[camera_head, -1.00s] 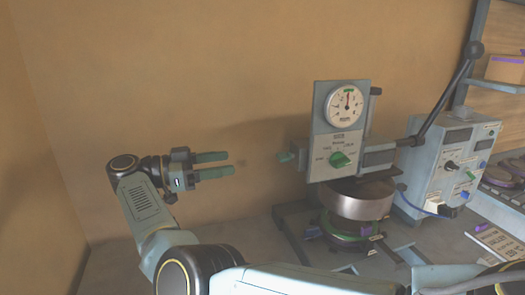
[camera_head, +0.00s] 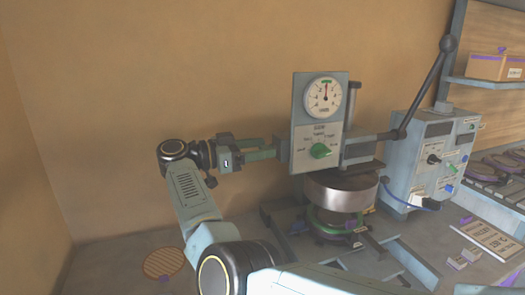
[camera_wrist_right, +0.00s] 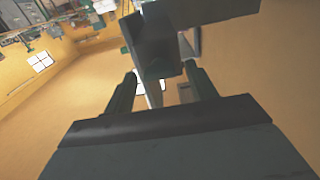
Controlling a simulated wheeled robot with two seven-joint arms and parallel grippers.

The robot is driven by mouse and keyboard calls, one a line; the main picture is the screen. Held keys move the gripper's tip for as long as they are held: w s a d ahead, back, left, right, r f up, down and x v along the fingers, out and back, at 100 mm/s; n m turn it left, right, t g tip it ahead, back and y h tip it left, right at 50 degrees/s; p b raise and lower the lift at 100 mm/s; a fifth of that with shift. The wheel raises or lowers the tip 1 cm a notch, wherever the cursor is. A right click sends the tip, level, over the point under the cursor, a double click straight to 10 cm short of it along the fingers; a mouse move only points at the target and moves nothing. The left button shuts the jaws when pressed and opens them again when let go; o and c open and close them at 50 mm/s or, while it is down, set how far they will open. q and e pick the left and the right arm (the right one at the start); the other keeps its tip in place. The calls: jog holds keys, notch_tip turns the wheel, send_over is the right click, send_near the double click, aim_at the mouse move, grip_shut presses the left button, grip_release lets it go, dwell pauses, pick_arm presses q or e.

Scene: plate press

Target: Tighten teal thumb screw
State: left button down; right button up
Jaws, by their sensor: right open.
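In the right wrist view, the open fingers (camera_wrist_right: 160,88) stand either side of a dark block (camera_wrist_right: 152,48). I cannot tell whether they touch the screw. My left gripper is not in view.
A lever (camera_head: 425,85) rises to the right of the press. A control box (camera_head: 432,155) with a blue cable stands to the right. A round woven mat (camera_head: 163,263) lies at the lower left. The wall behind is bare.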

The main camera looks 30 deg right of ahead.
jog(key=shift+c, duration=0.7)
jog(key=c, duration=0.8)
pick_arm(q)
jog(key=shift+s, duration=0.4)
pick_arm(e)
jog(key=shift+c, duration=0.2)
